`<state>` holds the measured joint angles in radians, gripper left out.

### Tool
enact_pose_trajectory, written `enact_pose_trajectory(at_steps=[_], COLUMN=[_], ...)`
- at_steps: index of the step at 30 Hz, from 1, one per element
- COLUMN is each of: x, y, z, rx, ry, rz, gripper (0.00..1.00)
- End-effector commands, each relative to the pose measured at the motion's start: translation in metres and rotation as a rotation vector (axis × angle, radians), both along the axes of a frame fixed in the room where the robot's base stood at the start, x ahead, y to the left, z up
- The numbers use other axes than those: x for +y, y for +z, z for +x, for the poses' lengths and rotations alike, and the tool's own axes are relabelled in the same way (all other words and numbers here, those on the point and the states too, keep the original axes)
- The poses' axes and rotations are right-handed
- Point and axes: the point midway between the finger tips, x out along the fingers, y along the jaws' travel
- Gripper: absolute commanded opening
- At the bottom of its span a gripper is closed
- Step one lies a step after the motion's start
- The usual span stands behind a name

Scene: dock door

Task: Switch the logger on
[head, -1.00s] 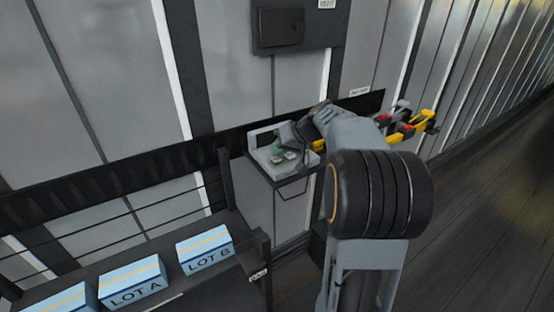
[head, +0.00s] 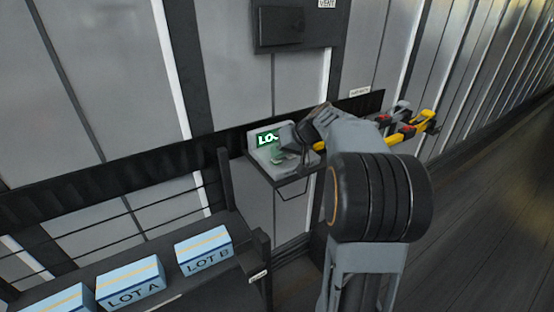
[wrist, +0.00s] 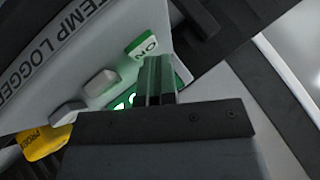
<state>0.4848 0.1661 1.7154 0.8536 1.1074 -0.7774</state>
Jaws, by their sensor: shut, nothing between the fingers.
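The temp logger (head: 258,153) sits on a small wall shelf in the head view, and its upright screen (head: 267,138) is lit with green-white letters beginning "LO". The wrist view shows the logger's face (wrist: 75,50) with the label "TEMP LOGGER", a green "ON" label (wrist: 146,44) and two pale buttons, one of them a square grey button (wrist: 100,82). My gripper (wrist: 157,62) is shut and empty, its fingertips at the logger's face beside the ON label. The fingers hide what lies directly under them. In the head view my wrist hides the logger's right part.
A yellow tag (wrist: 45,142) shows at the logger's lower edge. A dark box (head: 282,26) hangs on the wall above. Yellow and red tools (head: 410,130) are on the wall rail to the right. Blue boxes LOT A (head: 131,283) and LOT B (head: 204,249) stand at lower left.

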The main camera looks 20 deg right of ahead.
Motion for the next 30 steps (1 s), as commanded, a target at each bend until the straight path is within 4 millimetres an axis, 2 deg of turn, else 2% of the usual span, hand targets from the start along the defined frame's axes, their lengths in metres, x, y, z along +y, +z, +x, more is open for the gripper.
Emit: enact_pose_trajectory(at_steps=[8, 21, 30], x=[0.000, 0.000, 0.000], y=[0.000, 0.018, 0.018], z=[0.000, 0.000, 0.000], rx=[0.002, 0.000, 0.001], ry=[0.000, -0.001, 0.001], rz=[0.000, -0.001, 0.000], gripper=[0.00, 0.00, 0.00])
